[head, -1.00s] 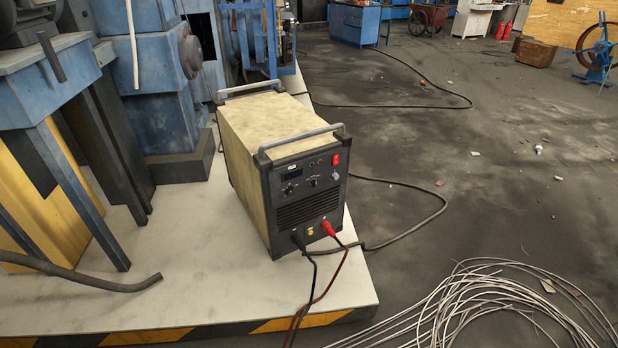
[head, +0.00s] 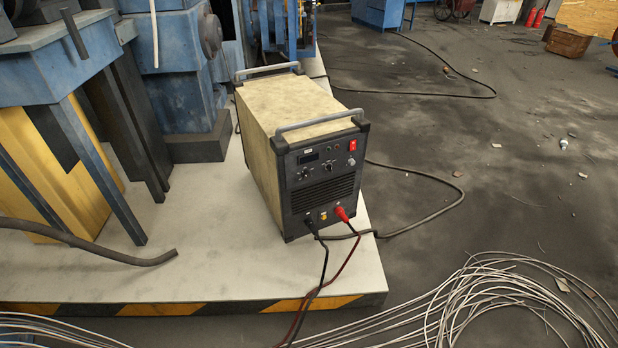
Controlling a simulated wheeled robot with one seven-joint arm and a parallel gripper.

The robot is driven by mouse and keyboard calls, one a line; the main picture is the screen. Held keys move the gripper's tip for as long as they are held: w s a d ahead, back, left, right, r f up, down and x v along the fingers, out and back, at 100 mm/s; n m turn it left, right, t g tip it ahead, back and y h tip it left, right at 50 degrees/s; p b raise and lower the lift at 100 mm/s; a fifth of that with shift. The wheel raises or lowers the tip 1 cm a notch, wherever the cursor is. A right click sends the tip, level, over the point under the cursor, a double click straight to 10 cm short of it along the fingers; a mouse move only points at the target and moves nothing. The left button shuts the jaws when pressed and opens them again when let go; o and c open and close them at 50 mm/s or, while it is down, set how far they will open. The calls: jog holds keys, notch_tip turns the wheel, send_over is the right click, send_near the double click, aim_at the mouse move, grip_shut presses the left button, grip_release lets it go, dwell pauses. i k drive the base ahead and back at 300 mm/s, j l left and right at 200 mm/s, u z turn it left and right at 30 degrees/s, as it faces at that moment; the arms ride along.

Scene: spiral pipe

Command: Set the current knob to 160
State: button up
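The welding power unit (head: 290,150) is a cream box with a black front panel and grey handles. It stands upright on a pale platform in the middle of the head view. Its front panel carries two small knobs, a left knob (head: 304,172) and a right knob (head: 328,166). A dark display (head: 309,158) sits above the left knob, and a red switch (head: 352,145) is at the upper right. The knob labels and settings are too small to read, so I cannot tell which is the current knob. My gripper is not in view.
The pale platform (head: 210,255) has a striped front edge. Black and red cables hang from the unit over that edge. A wire coil (head: 500,305) lies on the floor at lower right. Blue machinery (head: 175,90) stands at left. The floor right of the unit is mostly clear.

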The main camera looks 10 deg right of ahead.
aim_at(305, 174)
jog(key=i+l+u, duration=0.1)
jog(key=i+l, duration=1.2)
jog(key=i, duration=0.05)
